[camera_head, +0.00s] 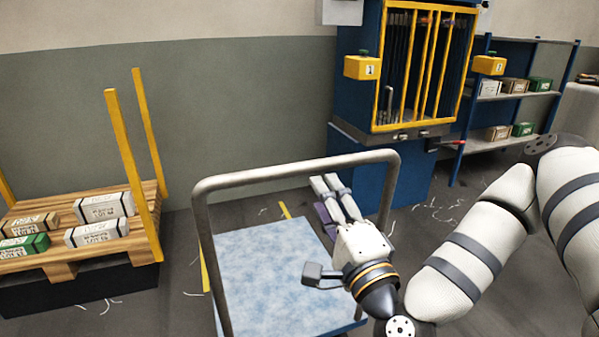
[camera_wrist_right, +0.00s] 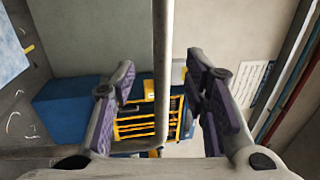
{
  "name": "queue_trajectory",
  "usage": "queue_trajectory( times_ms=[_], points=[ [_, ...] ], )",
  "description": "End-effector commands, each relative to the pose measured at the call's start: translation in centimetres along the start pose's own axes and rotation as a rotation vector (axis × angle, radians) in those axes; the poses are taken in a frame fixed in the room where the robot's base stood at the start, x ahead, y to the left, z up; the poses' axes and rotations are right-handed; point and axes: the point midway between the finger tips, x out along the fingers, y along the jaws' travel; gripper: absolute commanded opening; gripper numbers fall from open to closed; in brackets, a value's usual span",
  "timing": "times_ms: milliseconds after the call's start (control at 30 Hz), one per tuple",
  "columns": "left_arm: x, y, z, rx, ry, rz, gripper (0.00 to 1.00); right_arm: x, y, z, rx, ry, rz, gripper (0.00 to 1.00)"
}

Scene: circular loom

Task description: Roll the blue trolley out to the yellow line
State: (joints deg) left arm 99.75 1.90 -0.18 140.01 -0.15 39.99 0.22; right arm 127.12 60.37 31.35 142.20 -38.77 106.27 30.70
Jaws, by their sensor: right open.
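The blue trolley (camera_head: 262,265) stands on the floor at the lower middle of the head view, with a mottled light-blue deck and a tall grey tube handle (camera_head: 290,169). My right gripper (camera_head: 328,197) is open near the handle's right part, above the deck's right side. In the right wrist view the handle tube (camera_wrist_right: 162,50) runs between the spread fingers of that gripper (camera_wrist_right: 163,90), with gaps on both sides. Parts of a yellow line (camera_head: 205,272) show on the floor left of and behind the deck. My left gripper is out of view.
A wooden pallet (camera_head: 60,262) with boxes and yellow posts stands at the left. A blue machine with a yellow barred gate (camera_head: 425,65) stands behind the trolley. A shelf (camera_head: 515,95) with boxes is at the right. Pale scraps lie on the floor.

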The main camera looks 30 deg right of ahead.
Motion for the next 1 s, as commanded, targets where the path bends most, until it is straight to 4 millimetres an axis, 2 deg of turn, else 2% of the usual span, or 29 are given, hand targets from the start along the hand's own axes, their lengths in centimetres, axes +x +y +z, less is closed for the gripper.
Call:
queue_trajectory(
  times_ms=[100,300,467,700,800,900,1000],
  points=[
    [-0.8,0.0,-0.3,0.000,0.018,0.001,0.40,3.4,-0.7,-0.1,-0.001,0.003,-0.012,0.41],
    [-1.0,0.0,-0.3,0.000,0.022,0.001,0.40,7.4,-0.6,0.0,0.000,0.000,-0.008,0.41],
    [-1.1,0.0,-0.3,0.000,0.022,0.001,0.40,8.6,-0.5,0.0,0.001,0.001,-0.005,0.41],
    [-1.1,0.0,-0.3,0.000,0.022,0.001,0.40,8.7,-0.4,0.0,0.001,0.000,-0.004,0.41],
    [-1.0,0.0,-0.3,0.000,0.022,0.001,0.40,8.7,-0.4,0.0,0.001,0.000,-0.004,0.19],
    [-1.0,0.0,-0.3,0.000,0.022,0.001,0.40,8.7,-0.4,0.0,0.001,0.000,-0.004,0.00],
    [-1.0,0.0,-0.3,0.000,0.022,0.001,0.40,8.7,-0.4,0.0,0.001,0.000,-0.004,0.00]
  ],
)
